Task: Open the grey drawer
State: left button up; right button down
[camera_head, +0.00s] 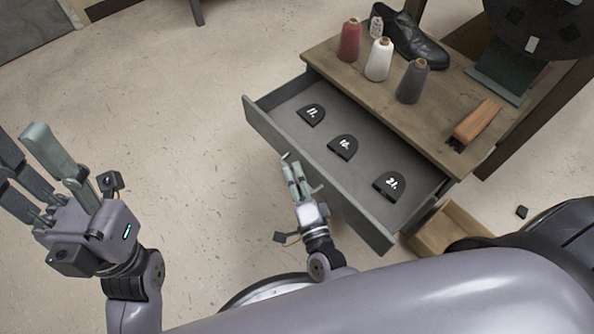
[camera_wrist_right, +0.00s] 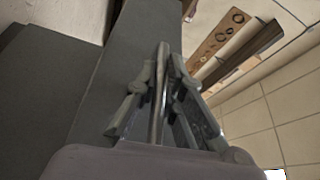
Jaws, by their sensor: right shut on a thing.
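The grey drawer (camera_head: 264,124) is pulled well out of the wooden bench, and its inside shows. Three black numbered pieces (camera_head: 342,147) lie in a row on its floor. My right gripper (camera_head: 289,163) is at the outer side of the drawer front, near its middle. In the right wrist view its fingers (camera_wrist_right: 160,75) are shut around a thin metal handle (camera_wrist_right: 159,92) beside the grey drawer front (camera_wrist_right: 125,70). My left gripper (camera_head: 30,150) is raised at the left, away from the drawer, with its fingers spread open and empty.
On the wooden bench top (camera_head: 455,100) stand a red spool (camera_head: 349,40), a white spool (camera_head: 378,60), a grey spool (camera_head: 411,82), a black shoe (camera_head: 415,42) and a wooden-backed brush (camera_head: 476,121). An open wooden box (camera_head: 452,226) is below, at the right. The floor left of the drawer is clear.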

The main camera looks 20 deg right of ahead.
jog(key=c, duration=1.7)
grip_release()
jog(key=s, duration=0.8)
jog(key=s+f, duration=0.1)
jog(key=s, duration=0.3)
